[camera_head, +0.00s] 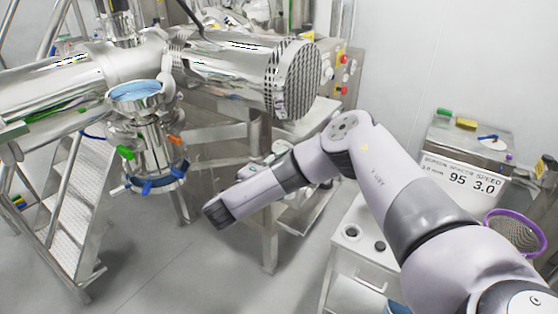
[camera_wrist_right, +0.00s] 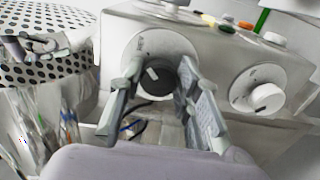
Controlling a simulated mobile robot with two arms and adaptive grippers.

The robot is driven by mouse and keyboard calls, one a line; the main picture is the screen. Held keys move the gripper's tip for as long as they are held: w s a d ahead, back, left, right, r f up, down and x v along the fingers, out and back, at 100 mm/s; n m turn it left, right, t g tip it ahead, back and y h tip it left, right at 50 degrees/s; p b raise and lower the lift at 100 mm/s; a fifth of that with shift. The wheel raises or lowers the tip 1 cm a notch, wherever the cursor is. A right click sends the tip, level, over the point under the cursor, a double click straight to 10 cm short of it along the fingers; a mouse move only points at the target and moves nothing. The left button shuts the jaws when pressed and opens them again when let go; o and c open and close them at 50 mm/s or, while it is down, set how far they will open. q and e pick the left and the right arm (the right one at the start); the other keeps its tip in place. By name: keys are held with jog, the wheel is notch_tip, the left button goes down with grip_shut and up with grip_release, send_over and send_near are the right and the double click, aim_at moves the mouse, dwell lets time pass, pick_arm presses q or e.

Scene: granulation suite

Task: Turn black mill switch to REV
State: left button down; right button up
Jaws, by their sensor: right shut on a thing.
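The black mill switch (camera_wrist_right: 156,84) is a round knob with a white pointer mark, on a round pale dial plate (camera_wrist_right: 140,45) in the right wrist view. The pointer mark leans to the upper left. The plate's lettering is too small to read. My right gripper (camera_wrist_right: 158,76) has a finger on each side of the knob and is shut on it. In the head view my right arm reaches toward the steel machine, and I cannot make out its gripper or the black switch there. My left gripper is not in view.
A white knob (camera_wrist_right: 266,98) on its own dial stands right of the black switch on the same steel panel. A perforated drum end (camera_wrist_right: 45,50) is close at the left. In the head view, a steel box with a speed display (camera_head: 462,180) stands at the right.

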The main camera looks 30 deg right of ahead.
jog(key=shift+f, duration=0.1)
jog(key=o, duration=1.1)
jog(key=shift+o, duration=0.2)
jog(key=v, duration=1.2)
